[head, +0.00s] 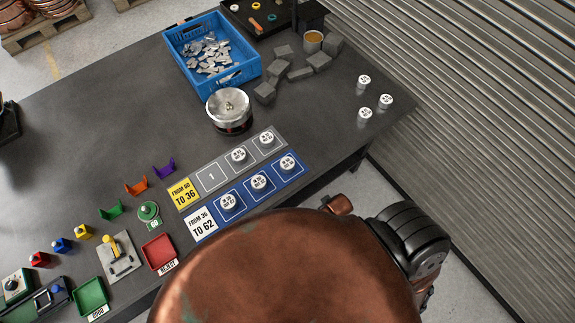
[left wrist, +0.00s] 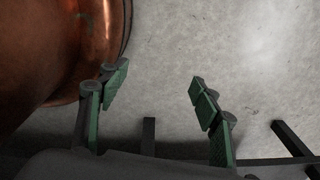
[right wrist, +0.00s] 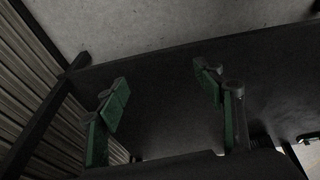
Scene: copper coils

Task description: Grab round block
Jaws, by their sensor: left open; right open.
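Three round blocks (head: 365,115), metallic with white labelled tops, stand loose at the right end of the table in the head view. Two more round blocks (head: 238,155) stand in the grey strip (head: 196,189), whose slot marked 1 is empty. Three others (head: 259,181) stand in the blue strip (head: 243,212). My left gripper (left wrist: 157,79) is open and empty, with pale floor and a copper surface behind it. My right gripper (right wrist: 162,78) is open and empty, with a dark tabletop-like slab and its legs behind it. Neither wrist view shows a block.
A blue crate (head: 172,67) of metal pieces, grey blocks (head: 284,52) and a silver-lidded pot (head: 229,108) stand on the table. Red (head: 159,253) and green trays (head: 91,296) lie at lower left. A large copper dome hides the bottom middle.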

